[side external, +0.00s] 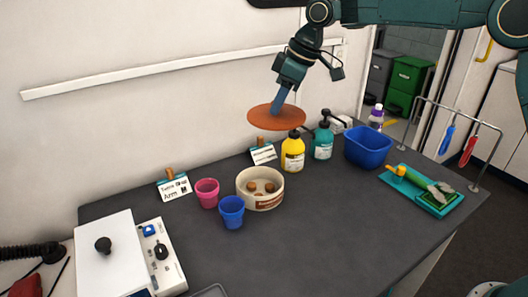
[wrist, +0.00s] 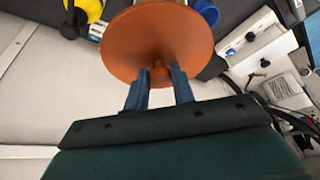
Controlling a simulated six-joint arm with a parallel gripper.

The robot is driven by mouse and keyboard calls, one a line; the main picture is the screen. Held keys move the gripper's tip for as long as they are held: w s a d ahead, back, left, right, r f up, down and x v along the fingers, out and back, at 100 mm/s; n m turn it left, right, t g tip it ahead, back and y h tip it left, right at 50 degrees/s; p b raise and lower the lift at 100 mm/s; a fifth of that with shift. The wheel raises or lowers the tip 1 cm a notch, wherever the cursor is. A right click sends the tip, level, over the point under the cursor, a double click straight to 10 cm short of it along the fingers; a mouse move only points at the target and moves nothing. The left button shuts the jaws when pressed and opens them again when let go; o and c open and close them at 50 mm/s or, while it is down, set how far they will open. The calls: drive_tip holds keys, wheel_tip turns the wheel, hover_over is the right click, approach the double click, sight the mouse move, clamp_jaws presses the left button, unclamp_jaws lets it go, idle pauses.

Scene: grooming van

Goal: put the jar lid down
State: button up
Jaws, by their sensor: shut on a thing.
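The jar lid (side external: 268,117) is a round, flat orange-brown disc. In the side view it hangs in the air above the back of the dark table, higher than the yellow bottle. My gripper (side external: 277,106) comes down from above and is shut on the lid. In the wrist view the lid (wrist: 150,38) fills the upper middle, and the blue fingers of my gripper (wrist: 159,78) close on a small knob on it. The lid hides part of the table in that view.
Below stand a cream bowl (side external: 260,200) holding brown lumps, a pink cup (side external: 207,193), a blue cup (side external: 231,212), a yellow bottle (side external: 292,155), a teal bottle (side external: 322,142) and a blue tub (side external: 367,148). The front middle of the table (side external: 320,220) is clear.

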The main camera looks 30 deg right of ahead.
drive_tip(key=s+d+f, duration=0.4)
drive_tip(key=s+d, duration=0.4)
drive_tip(key=d, duration=0.1)
wheel_tip(320, 180, down, 20)
drive_tip(key=shift+s+d, duration=0.1)
drive_tip(key=shift+d, duration=0.05)
idle(1.1)
drive_tip(key=shift+f, duration=0.15)
drive_tip(key=o, duration=1)
drive_tip(key=v, duration=1.2)
drive_tip(key=shift+s, duration=0.1)
